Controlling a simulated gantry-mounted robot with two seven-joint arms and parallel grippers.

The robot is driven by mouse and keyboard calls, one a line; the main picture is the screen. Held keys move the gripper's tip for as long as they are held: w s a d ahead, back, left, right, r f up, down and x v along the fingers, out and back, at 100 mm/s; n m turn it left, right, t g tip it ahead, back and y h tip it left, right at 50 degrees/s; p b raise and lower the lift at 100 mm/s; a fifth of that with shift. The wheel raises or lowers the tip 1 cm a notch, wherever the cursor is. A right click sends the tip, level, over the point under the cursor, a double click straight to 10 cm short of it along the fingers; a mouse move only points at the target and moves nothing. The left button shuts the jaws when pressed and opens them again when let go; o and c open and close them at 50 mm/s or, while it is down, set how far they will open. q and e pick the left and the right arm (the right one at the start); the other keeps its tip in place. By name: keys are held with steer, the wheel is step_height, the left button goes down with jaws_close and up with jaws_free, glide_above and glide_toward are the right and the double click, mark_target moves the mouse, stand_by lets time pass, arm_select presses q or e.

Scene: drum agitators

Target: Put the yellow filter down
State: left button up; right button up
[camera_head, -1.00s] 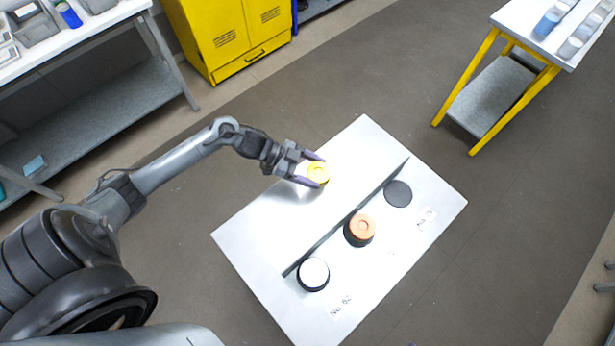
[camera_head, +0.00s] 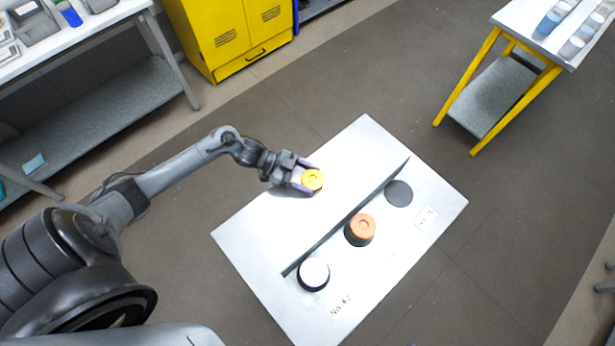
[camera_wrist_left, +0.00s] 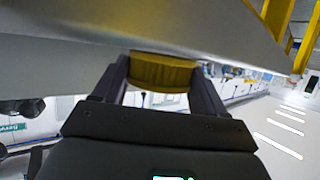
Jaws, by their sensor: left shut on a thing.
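The yellow filter (camera_head: 312,179) is a short round disc over the upper left part of the white table (camera_head: 255,235). My left gripper (camera_head: 306,180) is shut on it, with one finger on each side. In the left wrist view the yellow filter (camera_wrist_left: 162,72) sits between the two fingers, close against the pale table surface (camera_wrist_left: 60,60); I cannot tell whether they touch. My right gripper is not in view.
Beyond a thin raised divider (camera_head: 345,220) on the table are a white-topped cylinder (camera_head: 313,272), an orange-topped cylinder (camera_head: 360,228) and a dark round spot (camera_head: 398,193). The table's upper left half is otherwise clear. A yellow cabinet (camera_head: 235,40) stands behind.

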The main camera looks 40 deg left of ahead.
arm_select(q)
steer(key=shift+f, duration=0.2)
steer(key=o, duration=1)
steer(key=shift+r, duration=0.1)
steer(key=shift+r, duration=0.1)
steer(key=shift+r, duration=0.1)
steer(key=shift+o, duration=0.4)
steer(key=v, duration=1.2)
